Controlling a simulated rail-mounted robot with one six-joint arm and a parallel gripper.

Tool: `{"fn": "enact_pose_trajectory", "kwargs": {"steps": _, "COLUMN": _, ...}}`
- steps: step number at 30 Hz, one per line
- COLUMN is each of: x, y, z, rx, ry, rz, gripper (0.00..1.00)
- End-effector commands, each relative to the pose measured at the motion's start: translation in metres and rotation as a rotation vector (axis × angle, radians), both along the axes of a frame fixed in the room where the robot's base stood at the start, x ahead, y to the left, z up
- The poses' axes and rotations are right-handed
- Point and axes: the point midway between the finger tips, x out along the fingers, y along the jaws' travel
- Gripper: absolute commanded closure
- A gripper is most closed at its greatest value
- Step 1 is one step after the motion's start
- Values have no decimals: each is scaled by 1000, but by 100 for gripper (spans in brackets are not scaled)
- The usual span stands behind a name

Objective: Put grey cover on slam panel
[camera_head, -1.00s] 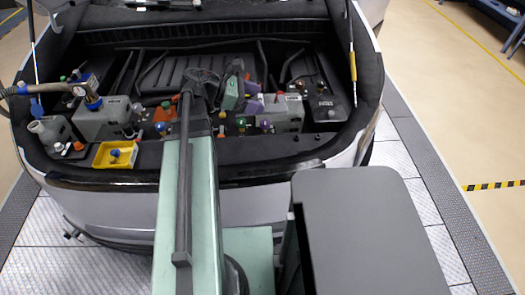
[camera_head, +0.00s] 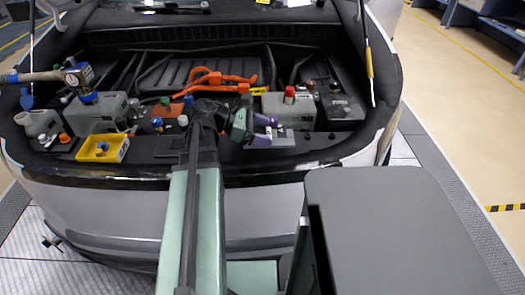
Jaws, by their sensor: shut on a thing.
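My gripper (camera_head: 262,130), with purple fingers, is at the front middle of the open car bay. It is shut on a small grey piece, which I take for the grey cover (camera_head: 284,138). The piece is close to the dark slam panel (camera_head: 330,155) along the bay's front edge. Whether it touches the panel cannot be told. My arm hides part of the panel below and left of the gripper.
Behind the gripper is a grey box with a red cap (camera_head: 289,95). Orange cables (camera_head: 215,78) lie farther back. A yellow tray (camera_head: 102,148) and another grey box (camera_head: 97,112) are at left. A black box (camera_head: 343,108) is at right.

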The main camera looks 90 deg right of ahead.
Motion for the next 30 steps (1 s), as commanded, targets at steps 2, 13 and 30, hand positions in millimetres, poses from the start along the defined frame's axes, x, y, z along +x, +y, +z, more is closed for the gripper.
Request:
{"fn": "enact_pose_trajectory", "kwargs": {"steps": 2, "x": 0, "y": 0, "z": -17, "rx": 0, "ry": 0, "rz": 0, "gripper": 45}}
{"fn": "enact_pose_trajectory", "kwargs": {"steps": 13, "x": 0, "y": 0, "z": -39, "rx": 0, "ry": 0, "rz": 0, "gripper": 45}}
{"fn": "enact_pose_trajectory", "kwargs": {"steps": 30, "x": 0, "y": 0, "z": -38, "rx": 0, "ry": 0, "rz": 0, "gripper": 0}}
